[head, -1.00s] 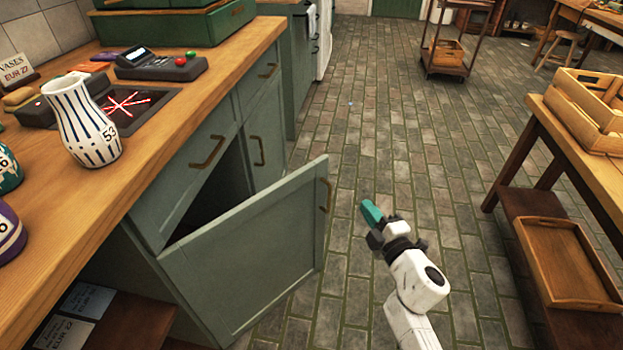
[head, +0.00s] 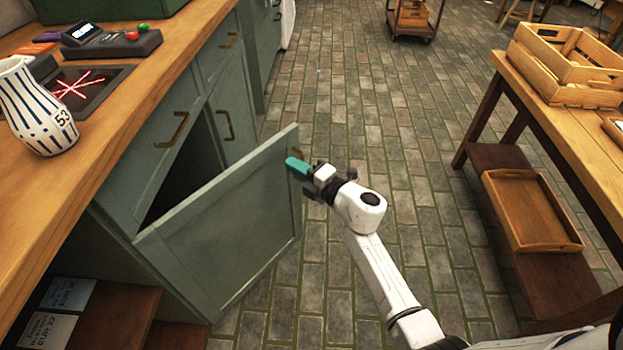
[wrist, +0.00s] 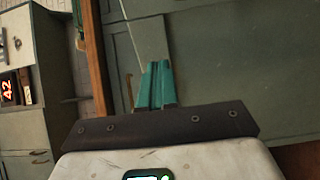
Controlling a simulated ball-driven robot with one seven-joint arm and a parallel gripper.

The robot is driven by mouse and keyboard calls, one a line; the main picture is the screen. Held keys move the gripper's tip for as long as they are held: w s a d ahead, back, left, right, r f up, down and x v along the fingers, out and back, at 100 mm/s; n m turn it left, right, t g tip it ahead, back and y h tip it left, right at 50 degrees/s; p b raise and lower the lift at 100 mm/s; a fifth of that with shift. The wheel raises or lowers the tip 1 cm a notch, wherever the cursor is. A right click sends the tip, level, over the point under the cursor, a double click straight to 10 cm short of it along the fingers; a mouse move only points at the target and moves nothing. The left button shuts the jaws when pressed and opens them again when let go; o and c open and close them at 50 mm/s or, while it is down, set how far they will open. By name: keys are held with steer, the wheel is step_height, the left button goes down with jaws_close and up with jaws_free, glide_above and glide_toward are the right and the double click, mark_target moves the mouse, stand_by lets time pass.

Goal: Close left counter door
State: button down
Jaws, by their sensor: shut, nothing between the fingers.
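The left counter door (head: 225,235) is a grey-green panel standing wide open, swung out from the counter (head: 140,180) over the floor. The dark cabinet opening (head: 185,170) shows behind it. My gripper (head: 291,166) is shut and empty, its teal fingers at the door's free upper edge beside the brass handle, which they partly hide. I cannot tell whether they touch the door. In the wrist view the teal fingers (wrist: 156,86) are together, with green panels (wrist: 220,60) beyond them.
A striped vase (head: 38,108) marked 53 stands on the wooden countertop near a card terminal (head: 110,42). At right is a wooden table with a crate (head: 570,65) and a tray (head: 533,208) on its lower shelf.

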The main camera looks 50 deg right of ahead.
mark_target(274, 153)
steer(key=shift+w+b, duration=0.6)
steer(key=shift+w, duration=1.7)
